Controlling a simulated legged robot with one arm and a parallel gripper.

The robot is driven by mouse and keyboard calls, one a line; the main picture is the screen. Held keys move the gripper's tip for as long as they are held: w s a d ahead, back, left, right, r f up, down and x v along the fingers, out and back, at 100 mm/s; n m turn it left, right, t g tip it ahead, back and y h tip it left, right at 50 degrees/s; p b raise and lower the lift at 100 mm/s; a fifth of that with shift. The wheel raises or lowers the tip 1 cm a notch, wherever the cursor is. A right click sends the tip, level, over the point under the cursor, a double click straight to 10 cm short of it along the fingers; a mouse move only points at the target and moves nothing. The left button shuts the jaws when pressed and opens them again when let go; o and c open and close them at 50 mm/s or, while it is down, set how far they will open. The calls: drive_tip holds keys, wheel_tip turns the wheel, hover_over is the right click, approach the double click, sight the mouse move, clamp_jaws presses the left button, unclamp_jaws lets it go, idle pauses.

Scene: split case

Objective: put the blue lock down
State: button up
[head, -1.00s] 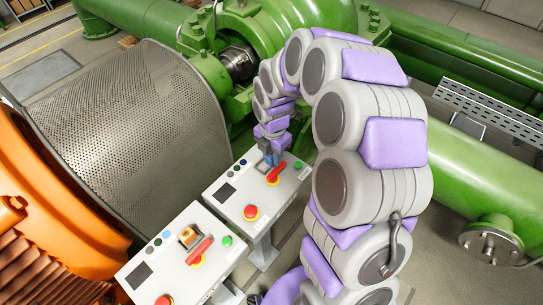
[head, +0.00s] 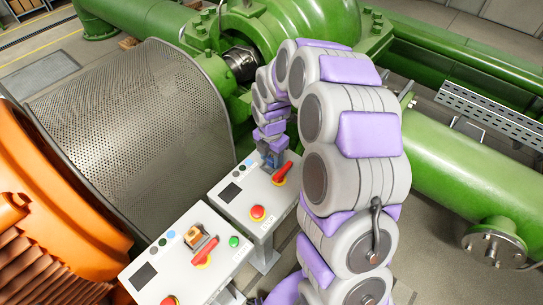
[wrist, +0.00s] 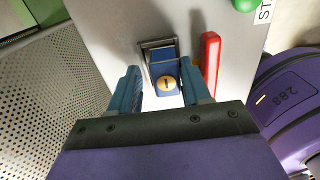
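The blue lock (wrist: 165,86) has a round brass keyhole face. In the wrist view it sits against a dark-framed fitting (wrist: 160,52) on the light grey panel, just left of a red handle (wrist: 210,62). My gripper (wrist: 161,76) is open, with one blue finger on each side of the lock. A gap shows between the left finger and the lock; the right finger is very close to it, and I cannot tell if they touch. In the head view my gripper (head: 272,159) is over the far control panel (head: 235,205), and I cannot make out the lock there.
A red handle (head: 283,173) and a red stop button (head: 257,213) stick up from the far panel. A second panel (head: 180,260) stands nearer, with its own handle and buttons. A perforated guard (head: 130,130) and green pipework surround them.

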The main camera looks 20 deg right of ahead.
sight(272, 156)
drive_tip(key=shift+o, duration=0.8)
drive_tip(key=shift+a, duration=0.35)
drive_tip(key=shift+d, duration=0.35)
drive_tip(key=shift+d+r, duration=0.2)
drive_tip(key=shift+r, duration=0.05)
drive_tip(key=shift+r+p, duration=1)
drive_tip(key=shift+r, duration=4.85)
drive_tip(key=s+r+m+g, duration=0.1)
drive_tip(key=s+r+m, duration=0.2)
drive_tip(key=s+m, duration=0.9)
drive_tip(key=s+r+m, duration=0.3)
drive_tip(key=s+m, duration=1)
drive_tip(key=s, duration=0.9)
drive_tip(key=shift+s+a+r+g, duration=0.15)
drive_tip(key=shift+s+a+g, duration=0.05)
drive_tip(key=shift+g, duration=0.2)
